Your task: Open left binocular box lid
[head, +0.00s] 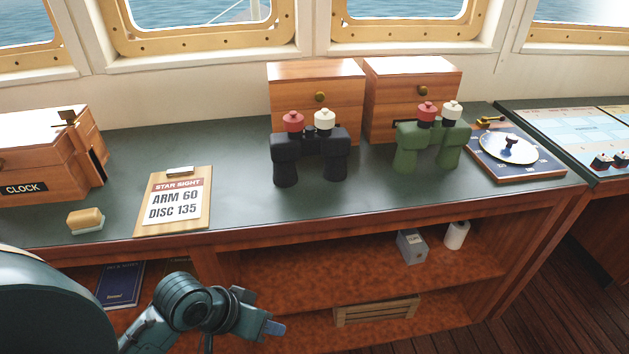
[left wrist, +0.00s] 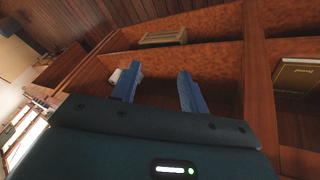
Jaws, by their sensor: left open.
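Two wooden boxes with brass knobs stand at the back of the counter against the wall. The left binocular box (head: 290,73) has its lid down, with a brass knob on its front; black binoculars (head: 309,152) with red and white caps stand in front and hide its lower part. The right box (head: 413,68) is also shut, behind green binoculars (head: 427,147). My left gripper (head: 275,328) is low in front of the shelves, below the counter top and well away from the boxes. In the left wrist view its blue fingers (left wrist: 160,75) are apart and empty. My right gripper is not in view.
A clipboard (head: 173,202), an eraser-like block (head: 85,220) and a clock box (head: 40,165) are on the counter's left. A round instrument on a blue board (head: 516,165) is at the right. Shelves below hold a crate (head: 376,312) and a grey box (head: 411,246). The counter's front middle is clear.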

